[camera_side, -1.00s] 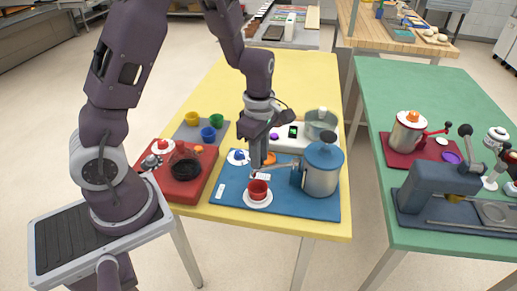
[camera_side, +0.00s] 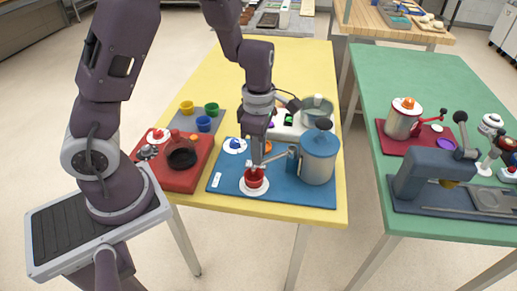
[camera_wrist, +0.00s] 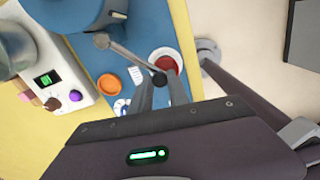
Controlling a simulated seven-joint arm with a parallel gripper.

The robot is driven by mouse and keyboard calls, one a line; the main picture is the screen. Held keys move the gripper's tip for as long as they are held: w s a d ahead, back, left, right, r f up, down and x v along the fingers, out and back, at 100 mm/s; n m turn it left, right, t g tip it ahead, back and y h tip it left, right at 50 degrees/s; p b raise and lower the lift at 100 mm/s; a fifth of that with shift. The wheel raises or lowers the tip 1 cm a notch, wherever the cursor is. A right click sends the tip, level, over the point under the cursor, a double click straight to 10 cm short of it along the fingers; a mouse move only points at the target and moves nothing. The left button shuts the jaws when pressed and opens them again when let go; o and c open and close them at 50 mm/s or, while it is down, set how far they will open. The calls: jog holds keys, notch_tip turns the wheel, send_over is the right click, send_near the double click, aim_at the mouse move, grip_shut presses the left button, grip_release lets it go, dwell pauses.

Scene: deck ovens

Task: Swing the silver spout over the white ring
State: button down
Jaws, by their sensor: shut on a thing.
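The silver spout (camera_wrist: 130,60) reaches from the blue dispenser (camera_side: 318,163) towards the red cup (camera_side: 254,178); it also shows in the side view (camera_side: 275,158). The cup stands on a white ring-like saucer (camera_side: 254,193) on the blue mat. My gripper (camera_wrist: 160,88) is shut on the spout near its dark-tipped outer end. In the wrist view, this end overlaps the near edge of the red cup (camera_wrist: 168,63) and its white rim. Another white ring (camera_side: 235,146) with a blue piece lies farther back, left of my gripper.
An orange piece (camera_wrist: 109,84) lies on the blue mat (camera_side: 320,192). A white machine (camera_wrist: 60,80) with a green display stands behind. A red unit (camera_side: 170,175) and several small cups stand at left. The green table (camera_side: 415,80) is to the right.

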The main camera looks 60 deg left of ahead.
jog(key=c, duration=1.3)
grip_release()
jog(key=shift+o, duration=0.2)
notch_tip(320, 180, up, 7)
jog(key=shift+r, duration=0.1)
jog(key=s+d+r+m+t, duration=0.1)
jog(key=s+r+m, duration=0.5)
jog(key=m, duration=0.7)
jog(key=s+d+r+m+t, duration=0.1)
jog(key=s+r+m+t, duration=0.3)
jog(key=s+r+m, duration=0.3)
jog(key=s+m, duration=0.3)
jog(key=m, duration=0.2)
jog(key=shift+s+d+r+m+t, duration=0.2)
jog(key=shift+s+d+m+t, duration=0.1)
jog(key=shift+d+m, duration=0.1)
